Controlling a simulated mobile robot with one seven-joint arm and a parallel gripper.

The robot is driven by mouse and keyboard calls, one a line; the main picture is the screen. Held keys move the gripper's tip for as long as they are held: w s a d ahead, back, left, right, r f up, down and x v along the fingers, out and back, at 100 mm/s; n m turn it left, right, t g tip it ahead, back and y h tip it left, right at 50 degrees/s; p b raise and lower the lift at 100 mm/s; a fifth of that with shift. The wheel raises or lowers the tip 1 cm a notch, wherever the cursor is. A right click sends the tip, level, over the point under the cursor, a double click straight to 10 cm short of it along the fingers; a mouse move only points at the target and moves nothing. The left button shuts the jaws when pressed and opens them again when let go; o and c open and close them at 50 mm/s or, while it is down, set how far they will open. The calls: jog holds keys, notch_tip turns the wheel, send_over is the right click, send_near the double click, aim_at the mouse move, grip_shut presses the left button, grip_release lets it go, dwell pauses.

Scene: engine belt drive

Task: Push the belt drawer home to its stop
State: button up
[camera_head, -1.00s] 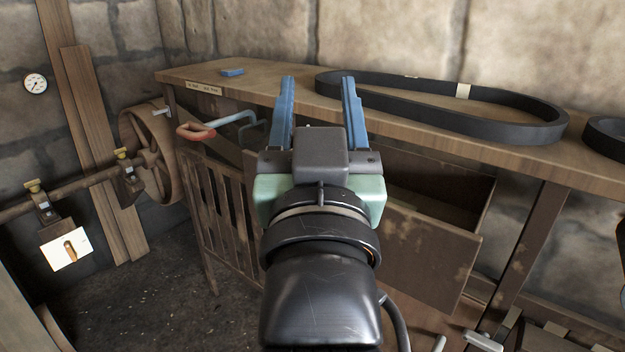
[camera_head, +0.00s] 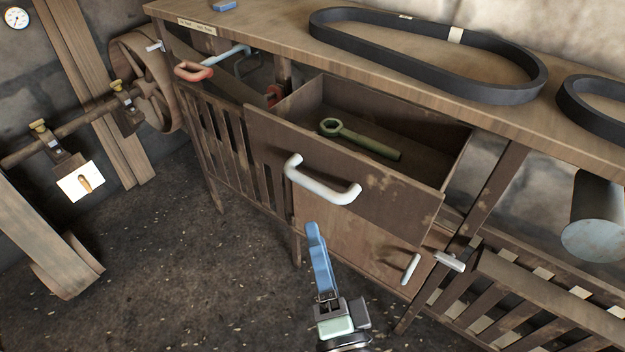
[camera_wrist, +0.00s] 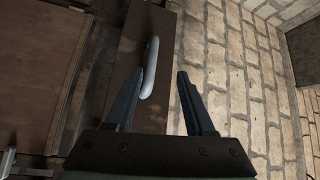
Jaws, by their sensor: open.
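The belt drawer (camera_head: 345,190) is a worn brown wooden drawer under the bench, standing pulled out. A green ring-ended wrench (camera_head: 360,140) lies inside it. A white bar handle (camera_head: 322,184) is on its front, and this handle also shows in the wrist view (camera_wrist: 150,66). My gripper (camera_head: 314,232) is in front of the drawer and appears below the handle in the head view, with its blue fingers seen edge-on.
Black belts (camera_head: 430,60) lie on the bench top (camera_head: 270,22). A red-gripped lever (camera_head: 194,72) sticks out left of the drawer. A lower panel with a white handle (camera_head: 411,268) is beneath the drawer. The floor (camera_head: 170,260) in front is clear at left.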

aim_at(315, 192)
jog(key=shift+m+h, duration=0.5)
jog(key=shift+m, duration=0.4)
jog(key=p+x, duration=0.1)
jog(key=x, duration=0.3)
jog(key=p+x, duration=0.1)
jog(key=x, duration=0.3)
jog(key=d+p+x, duration=0.1)
jog(key=x, duration=0.3)
jog(key=shift+w+d+f+p, duration=0.1)
jog(key=shift+f+p, duration=0.2)
jog(key=shift+f, duration=0.15)
grip_shut()
